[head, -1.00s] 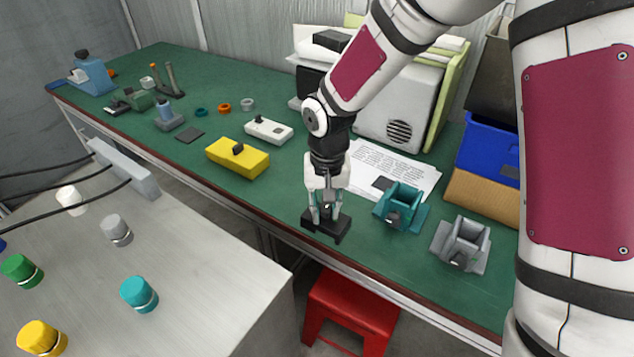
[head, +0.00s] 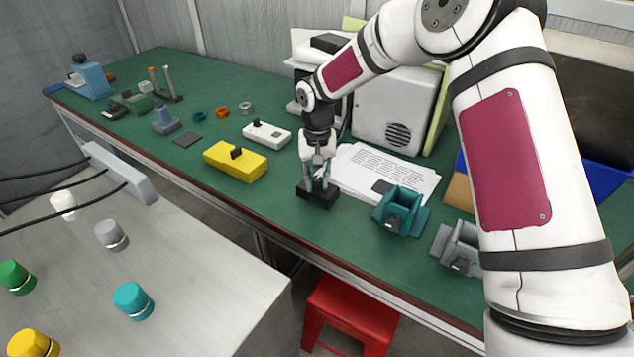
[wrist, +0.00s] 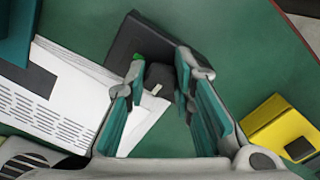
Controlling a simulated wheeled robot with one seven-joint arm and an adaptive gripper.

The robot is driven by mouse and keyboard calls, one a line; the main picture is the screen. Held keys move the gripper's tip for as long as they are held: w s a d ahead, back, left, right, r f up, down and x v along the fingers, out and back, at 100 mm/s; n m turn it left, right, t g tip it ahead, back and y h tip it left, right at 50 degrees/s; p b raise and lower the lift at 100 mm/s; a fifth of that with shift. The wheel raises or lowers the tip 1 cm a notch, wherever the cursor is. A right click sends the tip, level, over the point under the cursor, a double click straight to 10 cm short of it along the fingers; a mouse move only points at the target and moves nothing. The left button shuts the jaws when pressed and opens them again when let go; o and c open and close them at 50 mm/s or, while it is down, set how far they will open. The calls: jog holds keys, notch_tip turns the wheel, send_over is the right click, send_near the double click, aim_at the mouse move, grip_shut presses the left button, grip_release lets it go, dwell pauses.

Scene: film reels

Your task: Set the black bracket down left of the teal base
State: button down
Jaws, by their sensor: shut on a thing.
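The black bracket (head: 318,198) is in my gripper (head: 319,180), left of the teal base (head: 402,214) with a gap between them. In the wrist view the bracket's dark plate (wrist: 137,42) shows beyond the fingers, and my gripper (wrist: 168,78) is shut on its raised block. The bracket is low over the green bench top; I cannot tell whether it touches. Part of the teal base shows at the upper left of the wrist view (wrist: 14,35).
Printed paper (head: 385,170) lies behind the bracket and teal base. A yellow box (head: 236,162) stands to the left, with a white box (head: 267,134) behind it. A grey base (head: 455,247) is at right, partly hidden by my arm. Green bench surface is clear in front.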

jog(key=shift+f, duration=0.7)
jog(key=shift+f, duration=0.1)
jog(key=c, duration=1.4)
grip_release()
jog(key=shift+o, duration=0.2)
notch_tip(320, 180, up, 12)
jog(key=shift+r, duration=0.2)
